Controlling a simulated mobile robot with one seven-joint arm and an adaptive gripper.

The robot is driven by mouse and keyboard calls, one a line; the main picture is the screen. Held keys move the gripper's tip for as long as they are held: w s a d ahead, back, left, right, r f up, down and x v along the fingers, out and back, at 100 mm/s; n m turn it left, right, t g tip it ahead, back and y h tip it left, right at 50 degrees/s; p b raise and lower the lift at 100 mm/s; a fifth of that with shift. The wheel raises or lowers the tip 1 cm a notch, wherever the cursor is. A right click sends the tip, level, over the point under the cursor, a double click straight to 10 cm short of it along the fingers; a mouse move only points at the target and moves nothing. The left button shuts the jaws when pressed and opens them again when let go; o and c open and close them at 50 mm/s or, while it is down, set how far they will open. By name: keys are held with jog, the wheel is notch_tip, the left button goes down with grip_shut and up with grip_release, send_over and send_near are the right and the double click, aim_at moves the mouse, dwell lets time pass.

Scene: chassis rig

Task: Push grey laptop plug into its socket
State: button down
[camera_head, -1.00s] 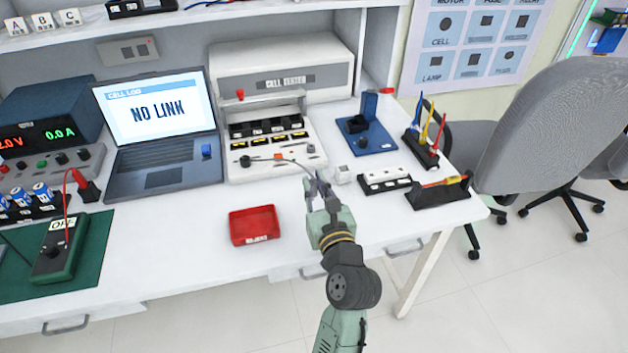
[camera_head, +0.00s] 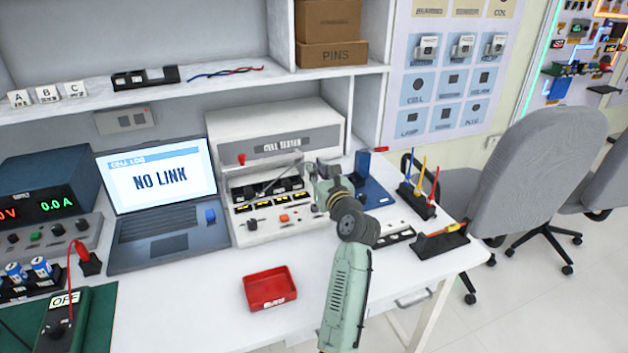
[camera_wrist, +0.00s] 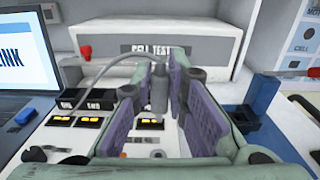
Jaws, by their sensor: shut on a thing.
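My gripper (camera_head: 318,175) is raised over the right part of the cell tester (camera_head: 275,138), with its fingers pointing toward the tester's back. In the wrist view, the gripper's purple pads (camera_wrist: 160,100) are shut on a grey plug (camera_wrist: 158,88), held upright. A thin grey cable (camera_wrist: 110,65) arches from the plug's top to the left. In the head view, the plug is hidden by the gripper. The laptop (camera_head: 160,190) stands open at the left, reading "NO LINK", with a small blue piece (camera_head: 210,216) at its keyboard's right. I cannot make out which opening is the plug's socket.
A blue fixture (camera_head: 372,190) stands right of the tester, near my gripper. A red tray (camera_head: 270,288) lies in front. Screwdrivers in a black holder (camera_head: 416,203) and a black rack (camera_head: 442,243) are at the right. The white table is clear around the red tray.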

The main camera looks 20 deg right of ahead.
dwell(0.3)
jog(key=shift+f+b, duration=1.25)
jog(key=shift+f, duration=1.7)
jog(key=shift+r+p, duration=0.1)
jog(key=shift+p, duration=1.2)
jog(key=shift+f+b, duration=0.8)
jog(key=shift+f, duration=0.65)
jog(key=c, duration=1.5)
grip_release()
jog(key=shift+s, duration=0.1)
jog(key=s, duration=1.2)
jog(key=shift+d, duration=0.2)
